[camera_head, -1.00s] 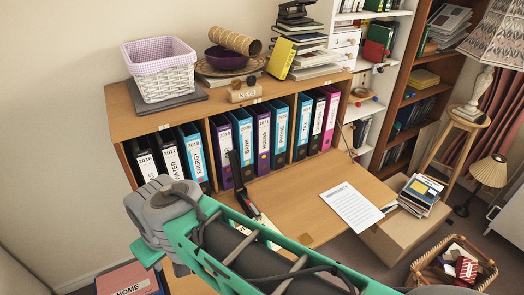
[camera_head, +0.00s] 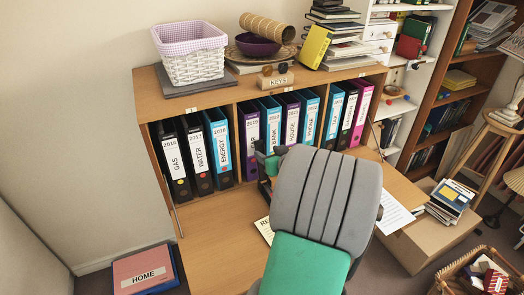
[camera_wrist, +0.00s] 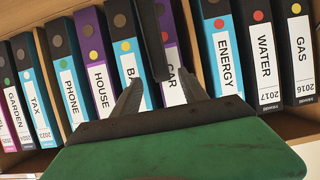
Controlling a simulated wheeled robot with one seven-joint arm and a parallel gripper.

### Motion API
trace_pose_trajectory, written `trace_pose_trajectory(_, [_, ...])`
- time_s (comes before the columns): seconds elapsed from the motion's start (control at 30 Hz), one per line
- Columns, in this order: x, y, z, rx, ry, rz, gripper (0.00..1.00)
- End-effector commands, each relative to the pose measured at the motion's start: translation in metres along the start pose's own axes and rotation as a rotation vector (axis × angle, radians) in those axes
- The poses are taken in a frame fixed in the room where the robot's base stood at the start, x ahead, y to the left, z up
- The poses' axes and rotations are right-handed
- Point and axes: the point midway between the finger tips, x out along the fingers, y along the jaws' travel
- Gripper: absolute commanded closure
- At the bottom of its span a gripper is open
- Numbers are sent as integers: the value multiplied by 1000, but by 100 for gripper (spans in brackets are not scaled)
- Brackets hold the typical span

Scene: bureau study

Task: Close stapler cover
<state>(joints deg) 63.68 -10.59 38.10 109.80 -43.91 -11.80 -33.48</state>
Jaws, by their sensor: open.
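The stapler's raised black cover (camera_wrist: 150,38) shows in the wrist view as a dark bar coming in from the top edge. Its end lies between the two dark fingers of my gripper (camera_wrist: 160,80), with gaps on both sides. The fingers are apart; contact with the cover cannot be made out. In the head view my gripper (camera_head: 270,162) is partly seen in front of the binders, behind my grey and green arm. My arm hides most of the stapler there, and its base cannot be seen clearly.
A row of ring binders (camera_head: 222,148) stands close behind my gripper in the bureau (camera_head: 157,82). The fold-down desk (camera_head: 215,235) is clear at left. Papers (camera_head: 395,213) lie at right. A basket (camera_head: 190,60), a bowl (camera_head: 258,46) and books stand on top.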

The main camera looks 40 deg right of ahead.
Motion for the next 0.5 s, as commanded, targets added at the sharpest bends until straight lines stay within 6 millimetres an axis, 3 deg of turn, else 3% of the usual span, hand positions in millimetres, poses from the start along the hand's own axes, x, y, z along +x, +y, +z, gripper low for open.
trace_pose_trajectory(0.23, [45, -2, 0, 0, -4, -4, 49])
trace_pose_trajectory(0.5, [56, -1, 0, 0, -2, -1, 49])
